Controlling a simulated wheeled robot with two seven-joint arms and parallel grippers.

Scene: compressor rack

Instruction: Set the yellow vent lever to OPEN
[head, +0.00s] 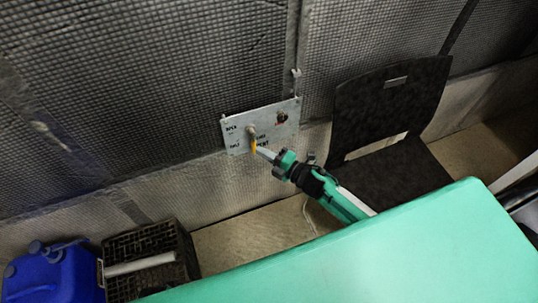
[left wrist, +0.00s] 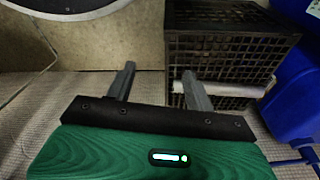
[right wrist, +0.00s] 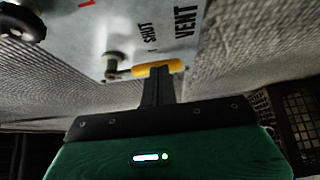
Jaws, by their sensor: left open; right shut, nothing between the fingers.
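The yellow vent lever (head: 254,145) hangs downward from its pivot on a pale metal panel (head: 266,121) on the wall. In the right wrist view the lever (right wrist: 158,68) points right from its round pivot, towards the word VENT, with SHUT printed beside it. My right gripper (head: 262,153) is shut and empty, its fingertips at the lever's lower part. In the right wrist view the shut fingers (right wrist: 157,80) overlap the lever; I cannot tell whether they press on it. My left gripper (left wrist: 160,82) is open and empty, away from the panel.
A dark knob (head: 281,118) sits at the panel's upper right. A black chair (head: 388,105) stands right of the panel. A teal surface (head: 400,245) fills the lower right. A dark crate (head: 118,245) and a blue canister (head: 52,275) stand lower left.

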